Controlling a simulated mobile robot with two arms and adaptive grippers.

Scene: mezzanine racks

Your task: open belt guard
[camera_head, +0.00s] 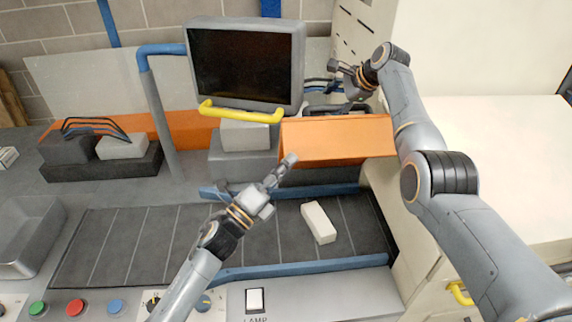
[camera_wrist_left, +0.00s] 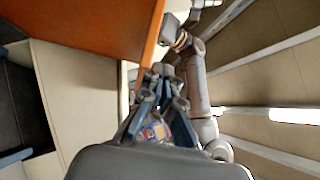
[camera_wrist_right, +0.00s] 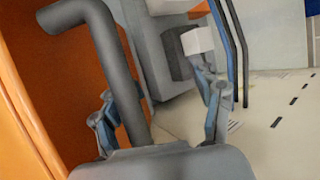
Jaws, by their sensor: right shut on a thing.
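The orange belt guard (camera_head: 335,143) spans the right part of the dark conveyor belt (camera_head: 130,245), its front face towards me. It also shows in the left wrist view (camera_wrist_left: 90,20) and at the left of the right wrist view (camera_wrist_right: 25,120). My right gripper (camera_head: 348,78) is behind the guard's top edge. In the right wrist view it is shut on a thick grey bent handle (camera_wrist_right: 108,55); its fingers stand wide around it. My left gripper (camera_head: 285,165) is by the guard's lower left corner; its fingertips look close together, and I cannot tell whether they are shut.
A pale block (camera_head: 318,222) lies on the belt below the guard. A dark screen (camera_head: 245,65) with a yellow handle (camera_head: 238,113) stands behind, left of the guard. A cream cabinet (camera_head: 490,140) bounds the right side. Coloured buttons (camera_head: 75,307) line the front panel.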

